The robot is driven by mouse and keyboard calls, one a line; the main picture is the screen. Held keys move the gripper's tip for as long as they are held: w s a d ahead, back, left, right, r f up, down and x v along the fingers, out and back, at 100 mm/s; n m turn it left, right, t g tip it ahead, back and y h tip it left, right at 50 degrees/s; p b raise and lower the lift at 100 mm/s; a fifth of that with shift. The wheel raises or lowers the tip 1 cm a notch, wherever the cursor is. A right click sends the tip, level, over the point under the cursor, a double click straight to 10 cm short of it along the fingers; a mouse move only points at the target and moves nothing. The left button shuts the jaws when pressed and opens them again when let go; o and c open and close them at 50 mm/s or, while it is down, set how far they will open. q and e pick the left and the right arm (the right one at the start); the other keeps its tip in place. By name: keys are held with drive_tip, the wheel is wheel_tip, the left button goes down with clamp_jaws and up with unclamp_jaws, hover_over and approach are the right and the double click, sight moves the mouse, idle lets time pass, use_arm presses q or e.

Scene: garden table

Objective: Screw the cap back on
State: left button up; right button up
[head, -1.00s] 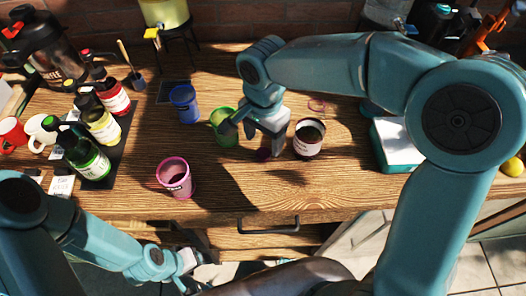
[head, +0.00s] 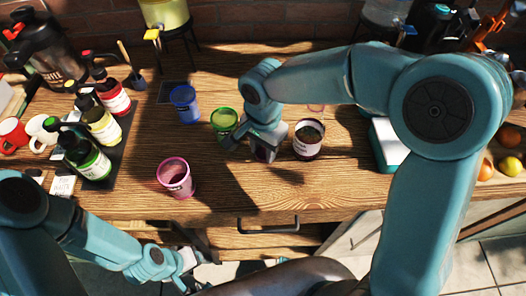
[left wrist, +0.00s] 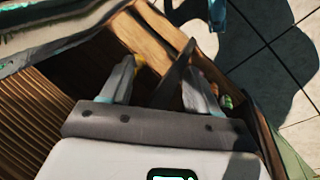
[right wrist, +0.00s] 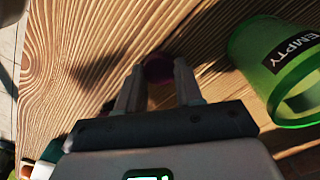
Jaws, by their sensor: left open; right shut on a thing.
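The open jar (head: 307,140) stands upright on the table, with dark contents and a pale label. My right gripper (head: 265,150) is just left of it, pointing down at the wood. In the right wrist view its fingers are shut on a dark purple cap (right wrist: 159,68), which shows between and beyond the fingertips. I cannot tell whether the cap touches the table. My left gripper (head: 188,264) is low in front of the table edge. In the left wrist view its two fingers (left wrist: 157,85) are apart with nothing between them.
A green cup (head: 224,122), a blue cup (head: 185,104) and a pink cup (head: 175,178) stand left of the right gripper. A white-topped teal box (head: 388,146) is right. Front-centre table is clear.

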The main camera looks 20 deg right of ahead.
sight(264, 152)
wheel_tip(264, 152, up, 20)
drive_tip(key=p, duration=0.1)
idle(0.5)
